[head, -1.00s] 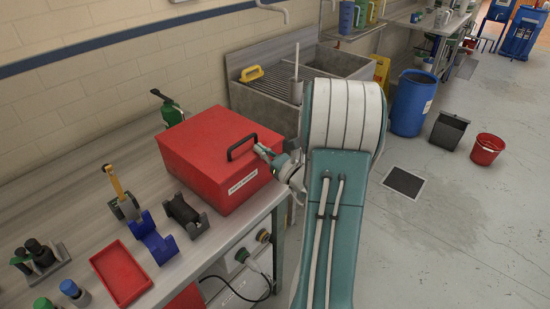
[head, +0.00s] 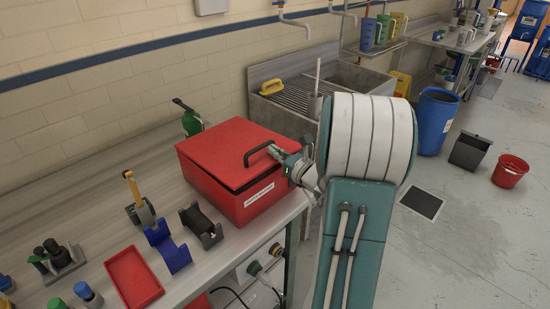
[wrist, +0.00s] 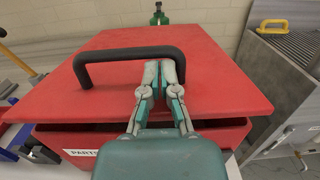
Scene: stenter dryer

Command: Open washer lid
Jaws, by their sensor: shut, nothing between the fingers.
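The red washer box (head: 262,202) stands on the bench, with a white label on its front. Its red lid (head: 225,150) is slightly raised; the wrist view shows the lid (wrist: 215,85) with a dark gap below its front edge. A black bar handle (head: 262,152) sits near the lid's front edge, also seen in the wrist view (wrist: 115,54). My gripper (wrist: 160,66) is shut and empty, with its fingertips at the right end of the handle, just below the bar. Whether they touch it is unclear. In the head view my gripper (head: 282,153) is partly hidden.
A red tray (head: 134,277), a blue holder (head: 169,246) and a black tape dispenser (head: 201,225) lie on the bench left of the box. A sink (head: 365,80) is beyond.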

